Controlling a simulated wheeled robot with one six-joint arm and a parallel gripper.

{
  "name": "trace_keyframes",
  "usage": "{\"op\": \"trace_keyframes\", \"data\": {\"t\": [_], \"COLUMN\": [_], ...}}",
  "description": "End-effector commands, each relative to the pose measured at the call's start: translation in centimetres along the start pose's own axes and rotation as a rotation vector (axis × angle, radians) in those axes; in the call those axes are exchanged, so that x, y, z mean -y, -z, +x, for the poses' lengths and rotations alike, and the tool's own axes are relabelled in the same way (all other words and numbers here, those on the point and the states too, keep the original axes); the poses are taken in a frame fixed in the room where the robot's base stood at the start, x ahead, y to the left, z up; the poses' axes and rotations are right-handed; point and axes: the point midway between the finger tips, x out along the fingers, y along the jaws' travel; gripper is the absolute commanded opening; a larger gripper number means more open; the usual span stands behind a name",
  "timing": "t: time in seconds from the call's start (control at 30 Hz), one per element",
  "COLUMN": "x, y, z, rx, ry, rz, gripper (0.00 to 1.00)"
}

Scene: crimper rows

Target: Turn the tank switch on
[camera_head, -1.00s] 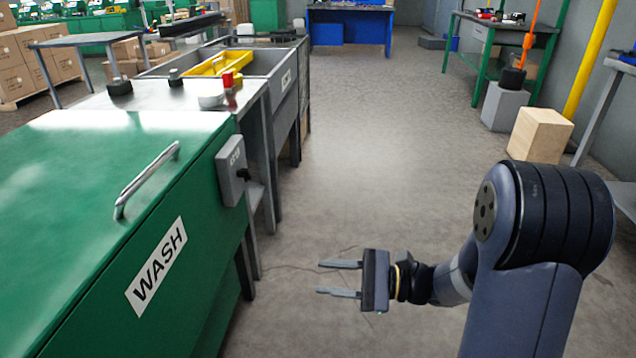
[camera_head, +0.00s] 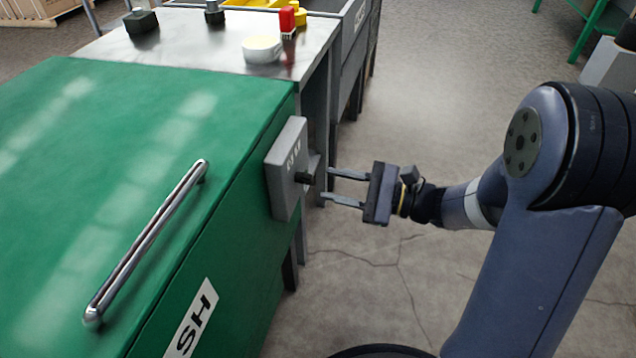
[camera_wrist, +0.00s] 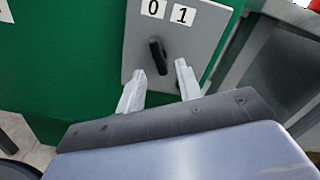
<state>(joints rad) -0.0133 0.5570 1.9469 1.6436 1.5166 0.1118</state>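The tank switch is a grey box (camera_head: 286,168) on the right side of the green WASH tank (camera_head: 110,150), with a black knob (camera_head: 305,178) on its face. In the wrist view the switch plate (camera_wrist: 190,35) carries the labels 0 and 1 above the black knob (camera_wrist: 158,56). The knob's bar is close to upright, its top leaning slightly left, toward the 0. My gripper (camera_head: 328,184) is open and empty. Its two fingers point at the switch, a little short of the knob. In the wrist view the knob shows between and beyond the fingertips (camera_wrist: 160,74), nearer the left one.
A chrome handle (camera_head: 150,240) runs along the tank lid. A metal table (camera_head: 200,50) behind the tank holds a white round item (camera_head: 262,50) and a red item (camera_head: 288,20). The floor (camera_head: 440,110) to the right of the tank is clear.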

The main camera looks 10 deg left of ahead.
Motion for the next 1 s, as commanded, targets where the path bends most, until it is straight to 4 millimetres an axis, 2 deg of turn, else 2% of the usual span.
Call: {"op": "trace_keyframes", "data": {"t": [0.1, 0.3, 0.67, 1.0], "x": [-0.2, -0.1, 0.0, 0.0], "y": [0.1, 0.0, 0.0, 0.0], "z": [1.9, 3.8, 4.2, 4.2], "rx": [0.003, 0.001, 0.000, 0.000], "ry": [-0.002, -0.001, 0.001, 0.001], "rz": [-0.001, -0.001, 0.000, 0.000], "gripper": [0.34, 0.34, 0.34, 0.07]}}
